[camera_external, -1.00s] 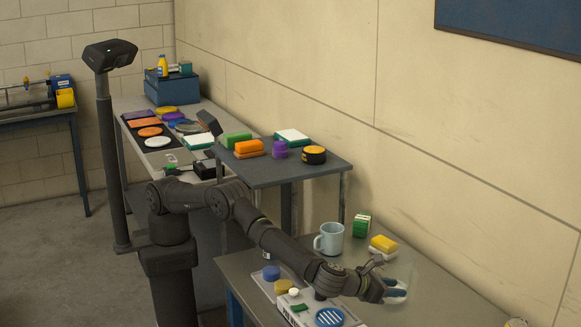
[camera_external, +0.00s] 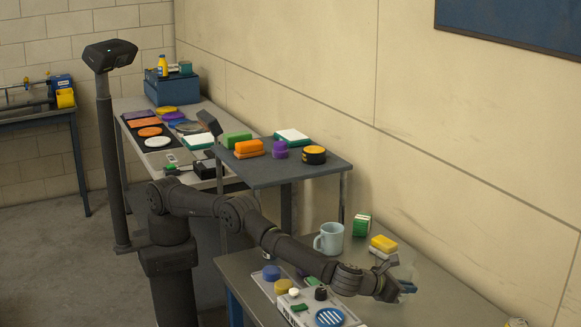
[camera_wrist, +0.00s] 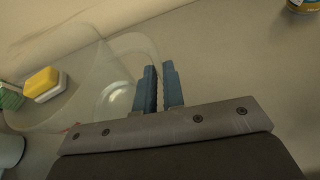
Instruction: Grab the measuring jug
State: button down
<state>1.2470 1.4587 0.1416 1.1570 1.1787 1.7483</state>
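The measuring jug is clear and see-through. In the wrist view the jug (camera_wrist: 85,85) fills the left middle, its looped handle reaching right to my fingers. My gripper (camera_wrist: 161,88) has two blue fingers close together with the handle between them, so it appears shut on the handle. In the external view my gripper (camera_external: 407,287) is over the right part of the near bench, and the jug (camera_external: 404,268) shows only faintly beside it. I cannot tell whether the jug's base touches the bench.
A light blue mug (camera_external: 329,239), a green-and-white block (camera_external: 362,224) and a yellow-and-white sponge (camera_external: 383,244) stand behind my arm. A tray (camera_external: 262,284) with coloured items lies left. A can (camera_wrist: 303,5) is at the wrist view's upper right.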

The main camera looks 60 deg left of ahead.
jog(key=shift+r, duration=0.25)
jog(key=s+r, duration=1)
jog(key=s, duration=0.1)
jog(key=shift+s+r, duration=0.3)
dwell(0.8)
dwell(1.9)
